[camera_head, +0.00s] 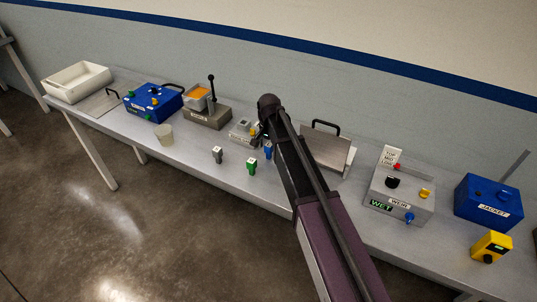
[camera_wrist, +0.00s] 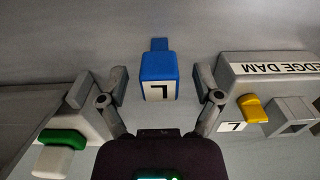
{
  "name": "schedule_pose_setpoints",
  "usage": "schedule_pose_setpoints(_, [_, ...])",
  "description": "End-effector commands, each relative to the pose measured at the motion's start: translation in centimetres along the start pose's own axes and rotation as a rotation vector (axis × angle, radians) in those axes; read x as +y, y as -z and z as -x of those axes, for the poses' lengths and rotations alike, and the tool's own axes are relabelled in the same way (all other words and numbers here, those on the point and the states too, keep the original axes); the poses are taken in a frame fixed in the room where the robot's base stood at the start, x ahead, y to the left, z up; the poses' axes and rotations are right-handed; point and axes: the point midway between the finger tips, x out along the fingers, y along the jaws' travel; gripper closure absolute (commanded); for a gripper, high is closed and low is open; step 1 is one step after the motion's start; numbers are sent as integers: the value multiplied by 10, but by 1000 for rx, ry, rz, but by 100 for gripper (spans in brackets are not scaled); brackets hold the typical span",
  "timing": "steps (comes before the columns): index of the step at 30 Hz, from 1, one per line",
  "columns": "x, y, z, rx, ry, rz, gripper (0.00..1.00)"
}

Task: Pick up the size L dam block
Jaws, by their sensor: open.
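The size L dam block (camera_wrist: 158,68) is blue with a narrow tab and a white label marked L. In the wrist view it lies between the two spread fingers of my gripper (camera_wrist: 162,84), with a gap on each side. In the head view the blue block (camera_head: 268,151) shows beside my arm, partly hidden by it. My gripper (camera_head: 263,135) is open and empty; the arm hides much of it in the head view.
The edge dam fixture (camera_wrist: 268,68), with a yellow part (camera_wrist: 250,107), is close on the right.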

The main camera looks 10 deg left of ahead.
Motion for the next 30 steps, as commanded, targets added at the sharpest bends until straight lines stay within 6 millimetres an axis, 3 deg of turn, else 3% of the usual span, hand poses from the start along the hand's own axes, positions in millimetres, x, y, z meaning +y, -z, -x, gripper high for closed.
schedule_pose_setpoints(4, [0, 0, -8, 0, 0, 0, 17])
schedule_pose_setpoints(23, [0, 0, -8, 0, 0, 0, 17])
schedule_pose_setpoints(26, [0, 0, -8, 0, 0, 0, 41])
schedule_pose_setpoints(30, [0, 0, -8, 0, 0, 0, 82])
